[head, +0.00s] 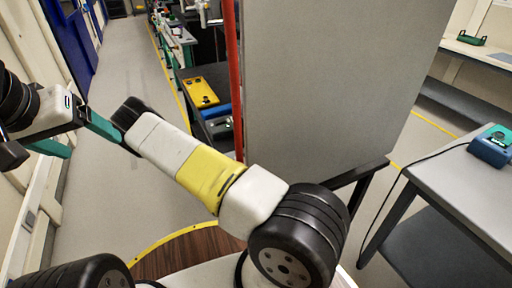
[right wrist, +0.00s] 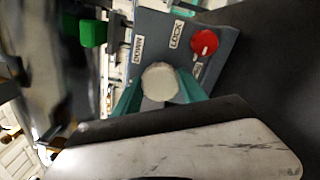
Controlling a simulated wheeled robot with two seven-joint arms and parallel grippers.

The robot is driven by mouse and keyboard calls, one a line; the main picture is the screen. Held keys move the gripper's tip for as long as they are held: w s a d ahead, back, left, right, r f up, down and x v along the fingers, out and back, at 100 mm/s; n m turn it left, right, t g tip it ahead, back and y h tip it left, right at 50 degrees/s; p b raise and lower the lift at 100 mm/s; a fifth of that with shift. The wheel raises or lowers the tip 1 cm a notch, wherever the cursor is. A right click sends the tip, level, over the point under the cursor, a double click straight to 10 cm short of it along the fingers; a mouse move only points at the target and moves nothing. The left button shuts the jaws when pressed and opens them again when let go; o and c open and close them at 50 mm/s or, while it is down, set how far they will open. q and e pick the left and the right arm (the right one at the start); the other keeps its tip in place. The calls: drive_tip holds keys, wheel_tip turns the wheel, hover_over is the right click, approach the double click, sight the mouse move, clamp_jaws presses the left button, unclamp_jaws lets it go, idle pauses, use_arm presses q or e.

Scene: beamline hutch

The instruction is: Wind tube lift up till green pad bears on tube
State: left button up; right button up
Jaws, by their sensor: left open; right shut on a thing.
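In the right wrist view my right gripper (right wrist: 158,92) has its teal fingers shut on a pale round crank knob (right wrist: 160,80). The knob is in front of a grey lift panel (right wrist: 222,58) labelled DOWN and LOCK, with a red knob (right wrist: 204,42). A green block (right wrist: 93,32), perhaps the green pad, shows at the upper left. I cannot make out the tube or whether the block touches it. In the head view my left gripper (head: 97,146) is open and empty above the floor at the left. My right gripper is not visible in the head view.
A grey upright panel (head: 330,80) with a red post (head: 234,80) stands at the centre. A yellow case (head: 200,92) is on a dark bench behind. A grey table (head: 460,180) at the right bears a blue device (head: 490,150) with a cable. The left aisle floor is clear.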

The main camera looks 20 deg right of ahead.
drive_tip(key=n, duration=0.7)
drive_tip(key=shift+w, duration=0.1)
drive_tip(key=n, duration=0.8)
drive_tip(key=shift+w+a+n, duration=0.1)
drive_tip(key=shift+n, duration=0.2)
drive_tip(key=n, duration=0.3)
drive_tip(key=shift+n, duration=0.3)
drive_tip(key=n, duration=0.8)
drive_tip(key=shift+w+f, duration=0.1)
drive_tip(key=shift+n, duration=2)
